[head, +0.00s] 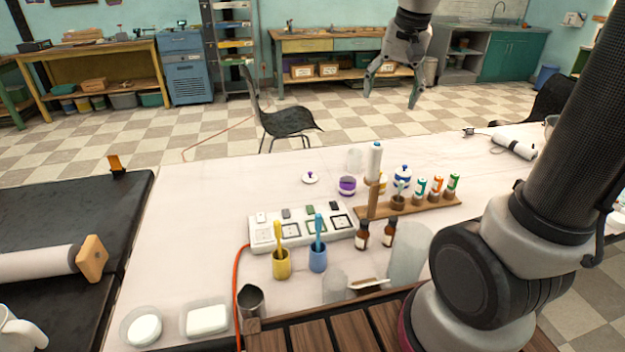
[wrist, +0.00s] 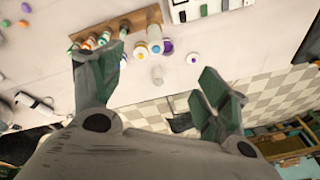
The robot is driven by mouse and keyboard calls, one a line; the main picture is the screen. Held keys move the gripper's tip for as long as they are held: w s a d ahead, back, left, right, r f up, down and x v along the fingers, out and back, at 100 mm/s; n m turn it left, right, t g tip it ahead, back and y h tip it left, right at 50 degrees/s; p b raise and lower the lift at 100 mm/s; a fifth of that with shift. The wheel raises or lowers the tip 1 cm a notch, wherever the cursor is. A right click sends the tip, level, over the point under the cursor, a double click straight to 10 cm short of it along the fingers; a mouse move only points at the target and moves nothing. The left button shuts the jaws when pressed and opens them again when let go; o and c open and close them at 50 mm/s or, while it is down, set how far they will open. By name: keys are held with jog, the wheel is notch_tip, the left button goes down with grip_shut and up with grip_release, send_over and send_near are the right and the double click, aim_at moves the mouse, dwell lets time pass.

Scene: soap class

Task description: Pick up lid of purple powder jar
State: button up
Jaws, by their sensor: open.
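The white lid with a purple knob (head: 310,178) lies flat on the white table, left of the purple powder jar (head: 347,185). The jar stands uncovered, with purple showing through its wall. In the wrist view the lid (wrist: 193,58) is a small pale disc with a purple centre, right of the purple jar (wrist: 167,46). My gripper (head: 390,98) is open and empty. It hangs in the air, higher than the table and well apart from the lid and jar. Its spread fingers (wrist: 158,68) also show in the wrist view.
A white bottle (head: 375,160), a clear glass (head: 355,159) and a blue-lidded jar (head: 402,178) stand near the purple jar. A wooden rack (head: 425,206) holds several small bottles. Table around the lid's left side is clear.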

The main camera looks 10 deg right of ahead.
jog(key=w+a+f+m, duration=0.3)
jog(key=w+f, duration=0.1)
jog(key=w, duration=0.6)
jog(key=m+g, duration=0.2)
jog(key=m, duration=0.5)
send_over(310, 172)
jog(key=s+d, duration=0.1)
jog(key=d, duration=0.1)
notch_tip(310, 172, down, 19)
jog(key=shift+m+g, duration=0.4)
jog(key=shift+m, duration=0.4)
jog(key=f, duration=0.3)
jog(key=w+a+f, duration=0.1)
jog(key=f, duration=0.2)
jog(key=a+f, duration=0.1)
jog(key=f, duration=0.2)
jog(key=shift+w, duration=0.3)
jog(key=f, duration=0.5)
jog(key=shift+s, duration=0.3)
jog(key=c, duration=0.8)
